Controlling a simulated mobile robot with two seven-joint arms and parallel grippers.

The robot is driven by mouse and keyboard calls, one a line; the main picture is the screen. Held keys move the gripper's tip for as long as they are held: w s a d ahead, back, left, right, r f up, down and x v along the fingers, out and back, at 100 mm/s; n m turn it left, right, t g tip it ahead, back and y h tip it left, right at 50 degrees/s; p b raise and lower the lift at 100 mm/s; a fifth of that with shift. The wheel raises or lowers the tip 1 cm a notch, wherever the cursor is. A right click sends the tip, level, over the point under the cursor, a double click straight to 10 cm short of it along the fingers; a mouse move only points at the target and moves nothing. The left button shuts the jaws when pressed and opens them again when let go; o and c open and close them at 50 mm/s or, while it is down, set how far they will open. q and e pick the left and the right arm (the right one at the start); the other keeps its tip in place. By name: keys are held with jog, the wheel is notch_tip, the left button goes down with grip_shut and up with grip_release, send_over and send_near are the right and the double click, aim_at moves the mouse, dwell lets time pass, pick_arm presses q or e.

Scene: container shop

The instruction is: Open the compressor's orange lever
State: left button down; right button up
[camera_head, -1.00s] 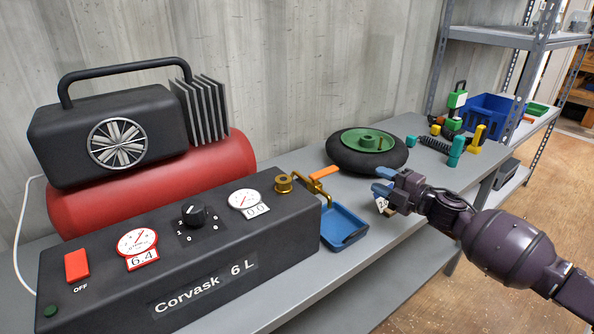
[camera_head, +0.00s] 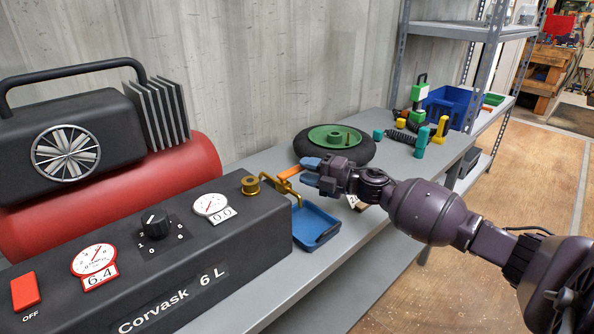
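The black compressor (camera_head: 150,255) with a red tank (camera_head: 180,170) stands at the left on the grey bench. A brass outlet valve (camera_head: 250,186) sits at its right end. The orange lever (camera_head: 290,174) sticks out from the brass valve toward the right. My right gripper (camera_head: 311,171) reaches in from the right, its blue fingertips close to the lever's free end. I cannot tell whether they touch it or how far apart the fingers are. My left gripper is out of view.
A blue tray (camera_head: 312,232) lies on the bench below the lever. A black wheel with a green hub (camera_head: 335,140) lies behind my gripper. Several coloured parts and a blue crate (camera_head: 453,107) stand farther right by the shelf. Floor is clear at right.

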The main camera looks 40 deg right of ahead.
jog(key=shift+x, duration=1.4)
jog(key=shift+c, duration=0.3)
grip_shut()
